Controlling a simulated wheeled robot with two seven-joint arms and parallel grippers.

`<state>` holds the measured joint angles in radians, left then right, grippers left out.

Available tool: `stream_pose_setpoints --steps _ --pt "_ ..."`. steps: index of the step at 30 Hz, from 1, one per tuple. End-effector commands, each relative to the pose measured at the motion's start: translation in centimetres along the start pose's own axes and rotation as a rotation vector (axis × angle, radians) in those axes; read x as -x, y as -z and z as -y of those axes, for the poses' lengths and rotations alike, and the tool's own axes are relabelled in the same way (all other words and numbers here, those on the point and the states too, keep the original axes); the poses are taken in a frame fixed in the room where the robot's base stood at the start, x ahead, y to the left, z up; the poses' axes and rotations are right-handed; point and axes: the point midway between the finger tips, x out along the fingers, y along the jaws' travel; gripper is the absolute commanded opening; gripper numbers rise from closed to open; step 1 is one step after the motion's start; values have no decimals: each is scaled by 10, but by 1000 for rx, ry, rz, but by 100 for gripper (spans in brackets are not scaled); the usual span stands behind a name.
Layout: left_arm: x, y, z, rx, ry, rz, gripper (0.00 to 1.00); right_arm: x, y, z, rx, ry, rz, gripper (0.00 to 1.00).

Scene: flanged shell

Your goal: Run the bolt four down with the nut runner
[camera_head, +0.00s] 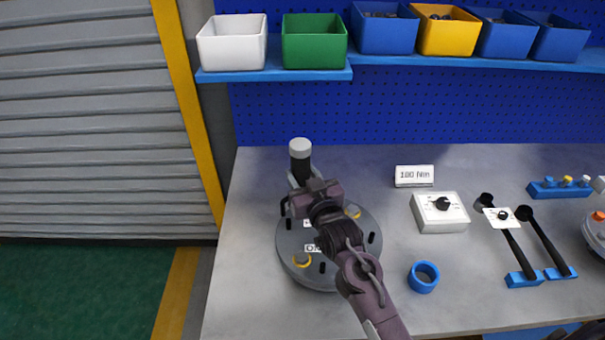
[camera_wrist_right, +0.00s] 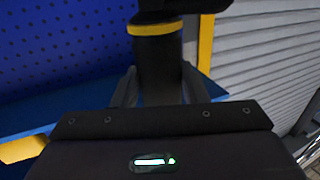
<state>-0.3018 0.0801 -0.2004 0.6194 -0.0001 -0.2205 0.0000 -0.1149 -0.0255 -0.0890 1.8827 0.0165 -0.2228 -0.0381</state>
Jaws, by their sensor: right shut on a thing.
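The nut runner (camera_head: 300,160) is a dark upright cylinder with a pale grey cap. My right gripper (camera_head: 299,182) is shut on it above the far left part of the round grey flanged shell (camera_head: 332,274). In the right wrist view the nut runner (camera_wrist_right: 158,62) shows as a black body with a yellow band, between the two fingers of the gripper (camera_wrist_right: 157,88). My arm hides the flange's middle and the tool's lower end. I cannot tell which bolt is four. My left gripper is out of view.
A white dial box (camera_head: 440,212), a "180 Nm" sign (camera_head: 414,176), a blue ring (camera_head: 423,277) and black wrench-like tools (camera_head: 512,245) lie to the right. Bins stand on the blue shelf (camera_head: 275,75) behind. The bench is bare left of the shell.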

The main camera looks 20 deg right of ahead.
Motion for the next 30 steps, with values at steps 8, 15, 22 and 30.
stream_pose_setpoints --steps 8,15,22,30 --pt "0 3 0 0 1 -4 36 0 3 0 0 0 -8 0" --pt "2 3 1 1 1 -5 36 0 4 0 0 0 -8 0" --pt "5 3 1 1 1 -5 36 0 4 0 0 0 -9 0" --pt "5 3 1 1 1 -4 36 0 3 0 0 0 -8 0"
